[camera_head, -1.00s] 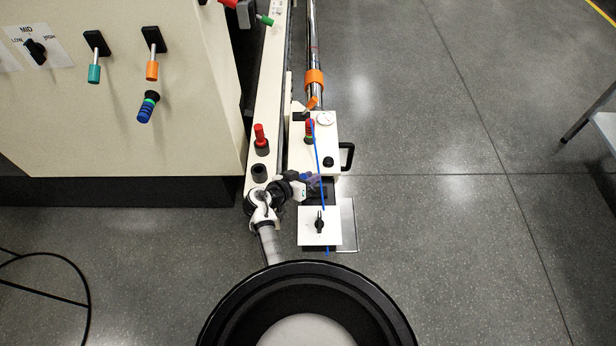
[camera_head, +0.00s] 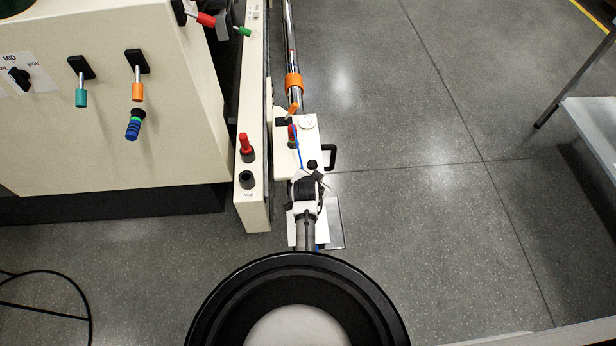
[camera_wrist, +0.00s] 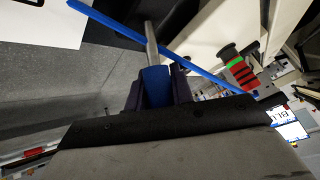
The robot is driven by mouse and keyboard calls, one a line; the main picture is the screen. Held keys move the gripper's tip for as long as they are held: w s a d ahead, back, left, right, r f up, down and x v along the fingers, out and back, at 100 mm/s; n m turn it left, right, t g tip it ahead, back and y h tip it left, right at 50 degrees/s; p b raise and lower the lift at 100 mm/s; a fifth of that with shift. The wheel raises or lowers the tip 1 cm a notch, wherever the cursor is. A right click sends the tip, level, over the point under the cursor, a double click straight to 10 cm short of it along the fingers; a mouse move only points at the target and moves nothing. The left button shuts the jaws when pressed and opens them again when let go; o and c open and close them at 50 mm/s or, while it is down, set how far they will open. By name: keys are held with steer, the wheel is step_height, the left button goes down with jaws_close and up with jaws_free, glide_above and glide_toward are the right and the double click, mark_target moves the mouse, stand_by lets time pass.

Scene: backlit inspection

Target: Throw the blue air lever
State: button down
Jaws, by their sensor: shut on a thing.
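In the wrist view my gripper (camera_wrist: 156,96) has its dark fingers closed on both sides of the blue grip of the blue air lever (camera_wrist: 155,77). The lever's grey metal shaft sticks out beyond the fingertips, toward the top of the picture. A thin blue hose (camera_wrist: 140,36) crosses that view diagonally, close to the shaft. In the head view the hose (camera_head: 298,146) runs down to my wrist. There my own arm hides the fingers and the lever.
A cream box (camera_head: 302,167) with a gauge and black handle (camera_head: 331,158) stands beyond my wrist. Left are a narrow cream post with a red lever (camera_head: 246,146) and a cabinet with teal (camera_head: 81,96) and orange (camera_head: 138,91) levers. The floor at right is open up to a table (camera_head: 590,120).

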steer(key=shift+d+f+m+y+p, duration=0.3)
steer(key=shift+d+y, duration=0.2)
steer(key=shift+y, duration=0.2)
steer(key=c, duration=1.2)
jaws_free()
steer(key=shift+f, duration=0.1)
steer(key=v, duration=1.4)
steer(key=shift+w+d, duration=0.15)
